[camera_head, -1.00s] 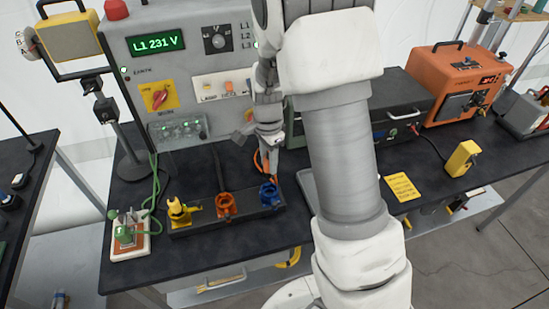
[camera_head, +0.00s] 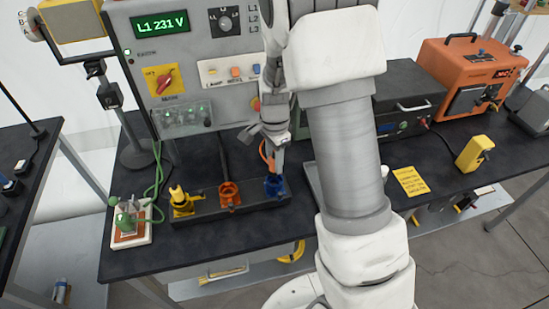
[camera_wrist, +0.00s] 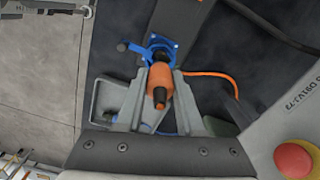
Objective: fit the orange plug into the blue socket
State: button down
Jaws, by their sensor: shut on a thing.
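My gripper (camera_head: 277,165) points down just above the blue socket (camera_head: 274,187), the rightmost of a row on a dark strip. In the wrist view it is shut on the orange plug (camera_wrist: 160,82), which sits between both fingers with a black end towards the camera. An orange cable trails to the right of it. The blue socket (camera_wrist: 160,44) shows right behind the plug's far end, with a blue lid or tab out to the left. The plug's far end overlaps the socket, and I cannot tell whether it is inside. In the head view the fingers mostly hide the plug.
An orange socket (camera_head: 229,194) and a yellow socket (camera_head: 181,201) share the dark strip (camera_head: 205,212). A grey panel (camera_head: 190,80) reading L1 231 V stands behind. A grey tray (camera_head: 312,180) lies just right of the blue socket. A board with green wire (camera_head: 130,228) is at left.

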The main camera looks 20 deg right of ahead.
jog(key=shift+f+b, duration=0.35)
jog(key=shift+f, duration=0.45)
jog(key=shift+f+b, duration=1)
jog(key=shift+f, duration=0.4)
dwell(0.9)
jog(key=shift+c, duration=2.3)
grip_release()
notch_tip(320, 180, up, 18)
jog(key=shift+f+p, duration=0.25)
jog(key=shift+p, duration=0.25)
jog(key=s+r+n+t, duration=0.2)
jog(key=s+r+n, duration=0.2)
jog(key=s+n, duration=0.3)
jog(key=s+r+n+t, duration=0.3)
jog(key=s+r+n, duration=0.2)
jog(key=s, duration=0.8)
jog(key=shift+s+n+t, duration=0.25)
jog(key=shift+n+t, duration=0.05)
jog(key=shift+n, duration=0.9)
